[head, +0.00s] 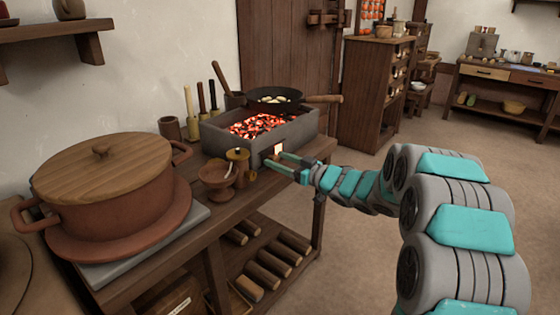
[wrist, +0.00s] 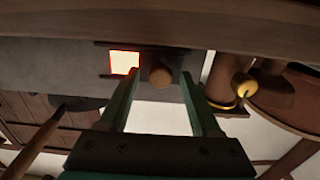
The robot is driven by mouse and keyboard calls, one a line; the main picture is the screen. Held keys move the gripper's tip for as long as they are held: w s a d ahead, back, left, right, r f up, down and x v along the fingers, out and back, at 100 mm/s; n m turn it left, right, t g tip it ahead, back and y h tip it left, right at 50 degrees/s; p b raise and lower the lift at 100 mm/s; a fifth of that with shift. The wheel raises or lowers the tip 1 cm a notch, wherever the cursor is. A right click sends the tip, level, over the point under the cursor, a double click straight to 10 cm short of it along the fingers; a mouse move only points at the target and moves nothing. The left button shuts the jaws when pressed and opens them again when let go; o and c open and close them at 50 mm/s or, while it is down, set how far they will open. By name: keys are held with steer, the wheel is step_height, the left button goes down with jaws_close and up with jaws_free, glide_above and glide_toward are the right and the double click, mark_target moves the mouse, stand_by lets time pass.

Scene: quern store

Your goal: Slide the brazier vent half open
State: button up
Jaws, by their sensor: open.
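The brazier (head: 296,131) is a grey box of glowing coals at the back end of the wooden bench. Its front wall also fills the upper wrist view (wrist: 60,65). Beside the opening, on a dark sliding plate, is a round wooden knob (wrist: 160,75). My gripper (head: 275,160) is open at the brazier front. In the wrist view its fingertips (wrist: 160,84) stand on either side of the knob, with gaps visible; I cannot tell whether either touches it.
A dark pan (head: 274,106) with a wooden handle sits on the brazier. A large lidded pot (head: 104,208) is nearer. Floor (head: 360,245) right of the bench is clear.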

steer(key=shift+c, duration=0.4)
jaws_close()
stand_by(0.9)
